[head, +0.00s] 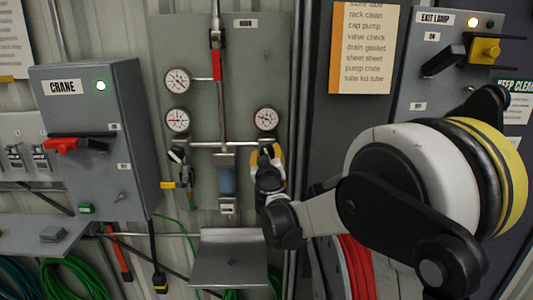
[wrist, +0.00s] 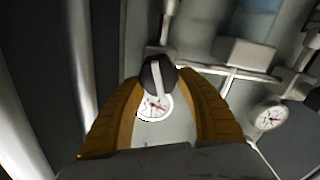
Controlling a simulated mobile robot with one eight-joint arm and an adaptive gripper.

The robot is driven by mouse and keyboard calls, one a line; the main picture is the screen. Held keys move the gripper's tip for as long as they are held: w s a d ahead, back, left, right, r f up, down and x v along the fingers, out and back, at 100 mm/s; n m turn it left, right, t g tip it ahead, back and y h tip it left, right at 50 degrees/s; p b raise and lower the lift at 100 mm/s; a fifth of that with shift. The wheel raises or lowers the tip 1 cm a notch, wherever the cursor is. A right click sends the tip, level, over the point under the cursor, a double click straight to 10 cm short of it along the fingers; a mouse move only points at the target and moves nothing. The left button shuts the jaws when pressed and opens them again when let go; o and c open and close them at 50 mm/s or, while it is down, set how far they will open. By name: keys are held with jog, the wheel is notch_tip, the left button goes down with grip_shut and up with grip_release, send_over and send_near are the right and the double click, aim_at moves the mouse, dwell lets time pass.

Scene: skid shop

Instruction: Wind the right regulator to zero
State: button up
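The grey regulator panel (head: 205,75) stands ahead, with several white dial gauges. My gripper (head: 267,158) is at the right regulator, below the right gauge (head: 266,118), and hides most of that regulator in the head view. In the wrist view, the right regulator's black knob (wrist: 150,77) with a pale bar sits between my gripper's two yellow-brown fingertips (wrist: 160,78), which appear to touch its sides. A gauge with a red needle (wrist: 155,107) shows beyond it; its reading is too small to tell. The left regulator (head: 176,155) has a dark knob, away from my gripper.
A grey CRANE box (head: 95,120) with a red handle stands at left. An EXIT LAMP box (head: 450,65) with a yellow knob is at upper right. A metal shelf (head: 230,265) sits below the panel. Pipes run close around the regulators.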

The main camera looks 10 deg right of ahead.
jog(key=c, duration=0.4)
jog(key=n+b, duration=0.1)
jog(key=n, duration=0.1)
jog(key=n+b, duration=0.2)
jog(key=shift+a+f+n, duration=0.15)
jog(key=shift+f+n, duration=0.05)
jog(key=shift+n, duration=0.2)
jog(key=n+b, duration=0.2)
jog(key=n, duration=0.2)
jog(key=shift+a+f+b, duration=0.1)
jog(key=shift+f+b, duration=0.05)
jog(key=shift+b, duration=0.2)
jog(key=shift+w+n+b, duration=0.1)
jog(key=shift+n+b, duration=0.7)
jog(key=shift+n, duration=1.6)
jog(key=o, duration=1.2)
jog(key=shift+f, duration=0.1)
